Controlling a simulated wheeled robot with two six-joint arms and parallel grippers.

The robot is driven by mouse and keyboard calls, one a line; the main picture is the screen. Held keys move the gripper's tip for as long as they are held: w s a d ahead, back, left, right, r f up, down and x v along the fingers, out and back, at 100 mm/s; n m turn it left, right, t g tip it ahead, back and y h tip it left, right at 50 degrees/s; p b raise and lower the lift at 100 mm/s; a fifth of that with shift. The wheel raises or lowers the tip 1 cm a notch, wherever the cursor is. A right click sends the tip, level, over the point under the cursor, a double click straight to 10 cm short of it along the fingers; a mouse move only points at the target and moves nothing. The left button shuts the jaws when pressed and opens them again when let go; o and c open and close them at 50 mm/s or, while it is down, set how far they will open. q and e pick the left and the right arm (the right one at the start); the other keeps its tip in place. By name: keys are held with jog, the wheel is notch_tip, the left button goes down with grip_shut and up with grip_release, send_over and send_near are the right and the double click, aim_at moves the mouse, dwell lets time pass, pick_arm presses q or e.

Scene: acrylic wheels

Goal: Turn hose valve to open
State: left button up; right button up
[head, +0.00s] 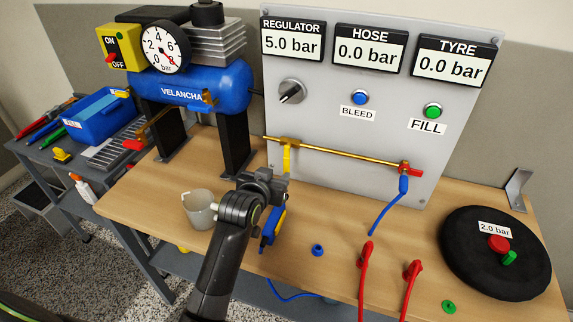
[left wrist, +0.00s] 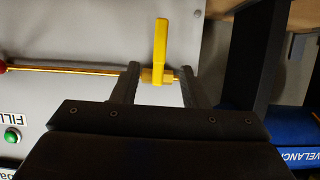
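The hose valve has a yellow lever (head: 287,158) on a brass pipe (head: 340,152) along the lower part of the grey panel. The lever hangs straight down, across the pipe. The HOSE display (head: 368,53) reads 0.0 bar. My left gripper (head: 266,184) is just in front of and below the lever in the head view. In the left wrist view, the fingers of this gripper (left wrist: 160,82) are apart, and the yellow lever (left wrist: 160,42) shows beyond and between them. I cannot tell whether they touch the valve. My right gripper is not in view.
A grey mug (head: 200,210) and a blue and yellow tool (head: 275,226) are close to my left arm. The blue compressor tank (head: 195,88) stands left of the panel. Red hoses (head: 366,270) and a black tyre (head: 480,262) are at the right.

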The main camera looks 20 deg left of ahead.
aim_at(286, 165)
pick_arm(q)
jog(key=x, duration=1)
jog(key=shift+w+f, duration=0.1)
jog(key=shift+f, duration=0.05)
grip_shut()
